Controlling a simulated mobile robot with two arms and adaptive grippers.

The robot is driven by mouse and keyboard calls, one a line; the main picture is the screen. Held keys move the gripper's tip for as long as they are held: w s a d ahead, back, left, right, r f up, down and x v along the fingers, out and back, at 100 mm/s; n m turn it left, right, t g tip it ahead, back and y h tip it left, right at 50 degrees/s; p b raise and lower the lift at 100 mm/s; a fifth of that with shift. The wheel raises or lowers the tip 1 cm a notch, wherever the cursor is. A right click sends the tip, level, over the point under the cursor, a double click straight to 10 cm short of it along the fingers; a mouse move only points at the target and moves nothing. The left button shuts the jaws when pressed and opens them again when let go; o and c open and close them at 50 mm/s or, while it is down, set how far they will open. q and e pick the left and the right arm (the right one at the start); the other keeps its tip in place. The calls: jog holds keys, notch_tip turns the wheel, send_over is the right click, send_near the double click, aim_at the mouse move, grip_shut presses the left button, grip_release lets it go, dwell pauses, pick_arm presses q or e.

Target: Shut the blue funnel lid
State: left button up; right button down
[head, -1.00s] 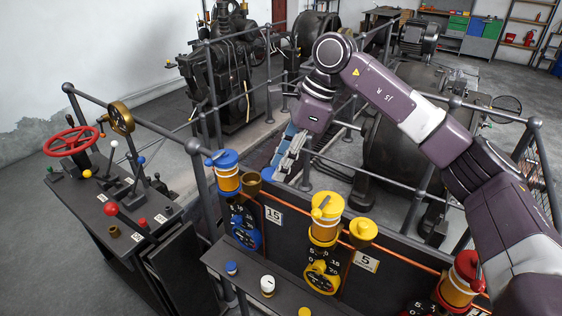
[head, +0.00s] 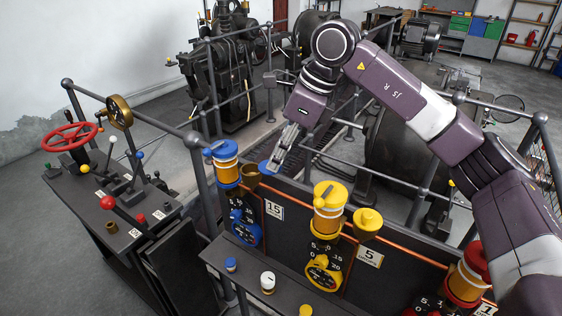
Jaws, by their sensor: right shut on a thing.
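The blue funnel lid (head: 265,167) shows as a small blue piece at the right side of the brass funnel (head: 250,176). The funnel's open mouth shows, so the lid stands open. The funnel sits beside the blue-topped oiler (head: 226,163) on the dark panel. My right gripper (head: 273,166) reaches down from the upper right and is shut on the blue lid; its fingers hide part of it. My left gripper is not in view.
A yellow oiler (head: 328,208) and a yellow-lidded funnel (head: 367,223) stand to the right, with a red oiler (head: 468,275) beyond. Railings (head: 205,190) rise close to the left. A shelf (head: 240,262) juts out below the panel.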

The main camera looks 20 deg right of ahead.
aim_at(254, 173)
jog(key=m+b, duration=0.1)
jog(key=a+m+t+b, duration=0.1)
jog(key=m, duration=0.1)
jog(key=a+m+h+b, duration=0.1)
jog(key=shift+s+a+f+m+b, duration=0.1)
jog(key=shift+s+a+m+b, duration=0.1)
jog(key=shift+s+m+b, duration=0.15)
jog(key=m+b, duration=0.1)
jog(key=a+m+h+b, duration=0.1)
jog(key=m, duration=0.1)
jog(key=a+m+t+b, duration=0.1)
jog(key=shift+w+a+m+h, duration=0.1)
jog(key=shift+w+m+h, duration=0.15)
jog(key=shift+h, duration=0.15)
jog(key=m, duration=0.1)
jog(key=a+m+h+b, duration=0.1)
jog(key=shift+w+a+m, duration=0.1)
jog(key=shift+w+m, duration=0.1)
jog(key=shift+m, duration=0.1)
jog(key=shift+w+a+r+m+h+b, duration=0.15)
jog(key=shift+w+a+m+h+b, duration=0.2)
jog(key=shift+m, duration=0.5)
jog(key=shift+w+a+r+m+h+b, duration=0.1)
jog(key=shift+w+a+m+h+b, duration=0.2)
jog(key=shift+m, duration=0.55)
jog(key=shift+d, duration=0.1)
jog(key=c, duration=1.9)
grip_release()
jog(key=shift+f, duration=0.1)
jog(key=shift+s, duration=0.1)
